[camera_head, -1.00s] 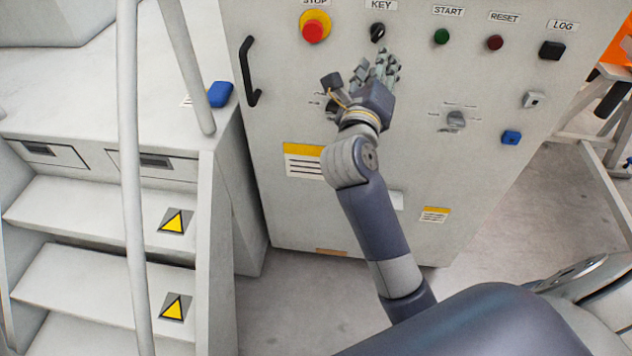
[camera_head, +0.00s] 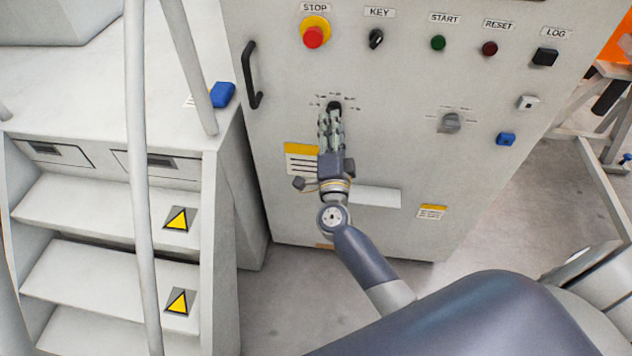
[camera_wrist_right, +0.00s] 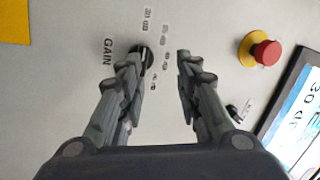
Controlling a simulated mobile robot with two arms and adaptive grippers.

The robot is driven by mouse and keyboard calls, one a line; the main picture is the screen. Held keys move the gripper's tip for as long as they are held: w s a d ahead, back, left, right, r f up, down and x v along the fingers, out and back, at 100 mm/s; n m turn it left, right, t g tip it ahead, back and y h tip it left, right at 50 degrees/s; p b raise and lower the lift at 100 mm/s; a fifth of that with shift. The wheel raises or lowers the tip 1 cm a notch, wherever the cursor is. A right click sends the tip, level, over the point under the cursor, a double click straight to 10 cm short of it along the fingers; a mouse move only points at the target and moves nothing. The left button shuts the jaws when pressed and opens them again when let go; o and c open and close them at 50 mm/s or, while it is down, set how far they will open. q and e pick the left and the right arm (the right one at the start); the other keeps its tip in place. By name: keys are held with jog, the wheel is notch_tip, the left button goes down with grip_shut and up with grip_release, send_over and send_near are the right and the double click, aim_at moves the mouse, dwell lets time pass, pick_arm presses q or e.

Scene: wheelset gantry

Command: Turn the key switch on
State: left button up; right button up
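The key switch (camera_head: 376,39) is a small black knob under the KEY label, high on the pale cabinet front. It also shows in the right wrist view (camera_wrist_right: 234,112), partly beside the finger. My right gripper (camera_head: 330,118) is below and left of it, in front of the dark gain knob (camera_head: 334,106). In the right wrist view the two fingers (camera_wrist_right: 155,62) are apart with nothing held. The gain knob (camera_wrist_right: 147,58) shows beside the left finger's tip; whether they touch is unclear. My left gripper is out of view.
A red stop button (camera_head: 314,36) is left of the key switch. Green start (camera_head: 438,43) and dark red reset (camera_head: 489,48) buttons are to its right. A grey selector (camera_head: 450,123) sits lower right. A black handle (camera_head: 251,75) sticks out at the cabinet's left edge.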

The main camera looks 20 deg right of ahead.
jog(key=s+a+f+n+y, duration=0.1)
jog(key=a+f+n+y, duration=0.1)
jog(key=f, duration=0.5)
jog(key=s+a+f+n+g+y+p, duration=0.1)
jog(key=s+a+f+n+y, duration=0.1)
jog(key=f+n, duration=0.4)
jog(key=shift+a+f+g+y, duration=0.3)
jog(key=shift+a+f+y, duration=0.35)
jog(key=shift+f+y, duration=0.4)
jog(key=shift+f, duration=0.15)
